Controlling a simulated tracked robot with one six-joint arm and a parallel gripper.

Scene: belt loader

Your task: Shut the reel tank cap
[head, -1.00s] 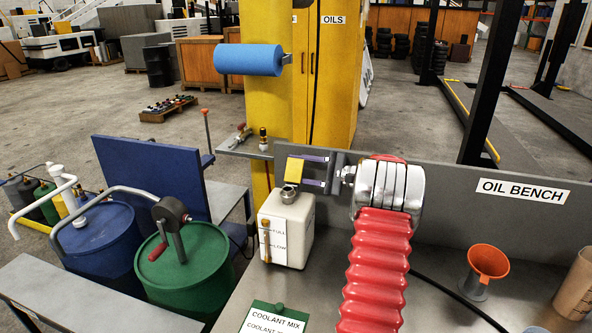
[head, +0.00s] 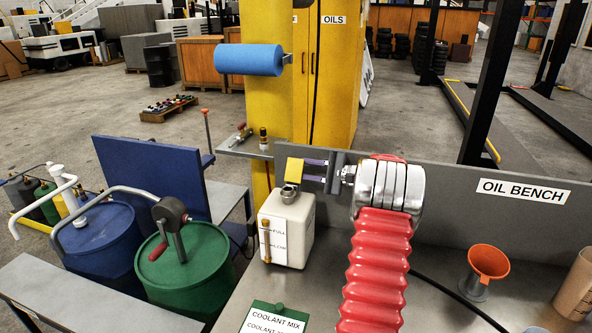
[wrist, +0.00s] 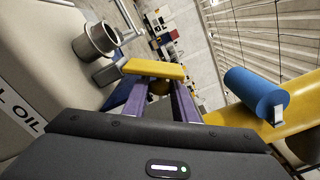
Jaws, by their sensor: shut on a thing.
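The reel tank (head: 290,232) is a cream box with a sight gauge and a short metal neck (head: 289,194) on top. In the wrist view the neck (wrist: 98,40) shows an open mouth, uncovered. The yellow cap (head: 294,170) stands tilted up above the neck; it also shows in the wrist view (wrist: 154,69), beside the neck. The exact contact is partly hidden.
A grey backboard marked OIL BENCH (head: 523,190) stands close behind my arm. A blue roll (head: 249,59) sticks out from the yellow column above. A valve shelf (head: 245,149) is left of the gripper. An orange funnel (head: 488,262) stands on the bench at right.

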